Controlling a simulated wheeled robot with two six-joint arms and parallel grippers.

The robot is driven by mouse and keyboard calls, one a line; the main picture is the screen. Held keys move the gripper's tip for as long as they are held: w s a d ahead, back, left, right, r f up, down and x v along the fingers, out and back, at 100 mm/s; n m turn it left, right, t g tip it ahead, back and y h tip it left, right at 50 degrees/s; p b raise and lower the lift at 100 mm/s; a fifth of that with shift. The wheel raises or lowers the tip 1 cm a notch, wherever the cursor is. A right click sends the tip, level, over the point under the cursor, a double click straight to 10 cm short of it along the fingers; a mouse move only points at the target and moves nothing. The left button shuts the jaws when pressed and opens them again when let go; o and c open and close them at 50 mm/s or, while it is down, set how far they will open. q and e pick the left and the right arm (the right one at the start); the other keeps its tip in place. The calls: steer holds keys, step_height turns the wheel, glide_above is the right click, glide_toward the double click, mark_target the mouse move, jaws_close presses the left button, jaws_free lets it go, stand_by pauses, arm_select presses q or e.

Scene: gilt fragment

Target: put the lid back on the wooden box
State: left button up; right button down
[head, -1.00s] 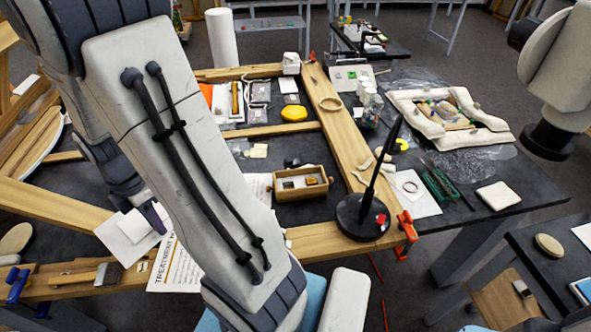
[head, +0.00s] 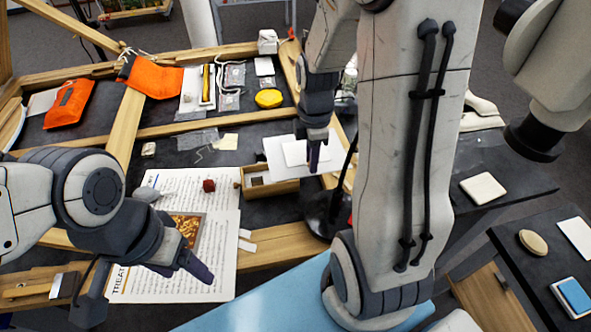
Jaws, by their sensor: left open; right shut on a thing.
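The small wooden box (head: 271,190) stands on the dark bench right of the printed sheet. Its left end shows open, with a compartment inside; the rest is hidden under a white flat panel. This panel (head: 277,151), which I take to be the lid, has a smaller white piece on top. My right gripper (head: 314,160) points down and is shut on the panel, over the box's right part. I cannot tell whether the panel touches the box.
The printed sheet (head: 165,286) carries a gold-brown fragment (head: 186,229). A black round stand (head: 318,215) is close right of the box, partly behind my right arm. Wooden beams (head: 125,125) frame the bench.

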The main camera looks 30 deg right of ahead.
mark_target(269, 159)
steer(key=shift+w+a+f, duration=0.25)
steer(key=shift+w, duration=0.05)
steer(key=w+a+f+p, duration=0.1)
steer(key=w+a+f, duration=0.2)
steer(key=w+a+f+p, duration=0.2)
steer(key=w+a+f, duration=0.1)
steer(key=w+a, duration=0.1)
steer(key=shift+w+f, duration=0.1)
steer(key=shift+w, duration=0.1)
step_height(269, 159, down, 4)
steer(key=shift+f+p, duration=0.1)
steer(key=shift+p, duration=0.8)
steer(key=shift+f+b, duration=0.5)
steer(key=shift+f, duration=0.15)
